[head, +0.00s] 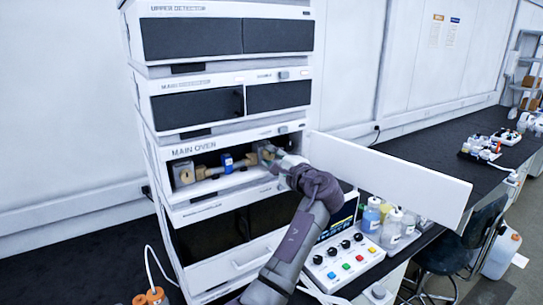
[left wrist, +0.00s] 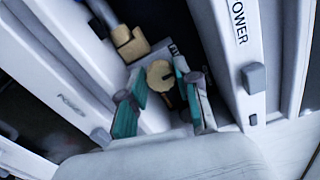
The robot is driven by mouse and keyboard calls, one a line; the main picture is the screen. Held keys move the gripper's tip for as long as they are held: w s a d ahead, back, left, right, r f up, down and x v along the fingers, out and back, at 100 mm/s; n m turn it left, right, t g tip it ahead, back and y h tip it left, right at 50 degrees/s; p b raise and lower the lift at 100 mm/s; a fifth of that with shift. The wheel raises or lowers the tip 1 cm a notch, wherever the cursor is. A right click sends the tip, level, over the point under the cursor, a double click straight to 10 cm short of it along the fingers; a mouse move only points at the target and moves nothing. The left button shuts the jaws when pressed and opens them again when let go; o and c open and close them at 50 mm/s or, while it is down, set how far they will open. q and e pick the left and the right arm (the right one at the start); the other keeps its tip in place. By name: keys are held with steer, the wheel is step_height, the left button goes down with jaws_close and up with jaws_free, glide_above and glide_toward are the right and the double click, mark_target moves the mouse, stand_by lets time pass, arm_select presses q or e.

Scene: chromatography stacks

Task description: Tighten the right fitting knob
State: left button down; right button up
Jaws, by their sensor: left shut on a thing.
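The main oven (head: 195,150) stands open in the stack. Inside it, a blue-banded column (head: 227,163) lies between tan fittings, with the left fitting (head: 186,175) in clear sight. My left gripper (head: 277,158) reaches into the right end of the oven and covers much of the right fitting there. In the left wrist view, the round tan right fitting knob (left wrist: 160,75) sits between the green pads of my left gripper (left wrist: 160,88), which is shut on it. Another tan piece (left wrist: 130,43) shows just beyond. My right gripper is not in view.
The oven's white door (head: 390,175) stands swung out to the right, close beside my left arm. A control box (head: 343,262) with knobs and coloured buttons and several bottles (head: 392,228) stand on the dark bench below it. Detector modules (head: 230,100) are stacked above the oven.

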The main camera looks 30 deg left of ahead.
arm_select(q)
steer(key=shift+r, duration=0.15)
steer(key=c, duration=0.8)
jaws_free()
steer(key=shift+w, duration=0.1)
steer(key=shift+f, duration=0.25)
steer(key=v, duration=0.8)
steer(key=shift+r, duration=0.15)
steer(key=shift+d, duration=0.1)
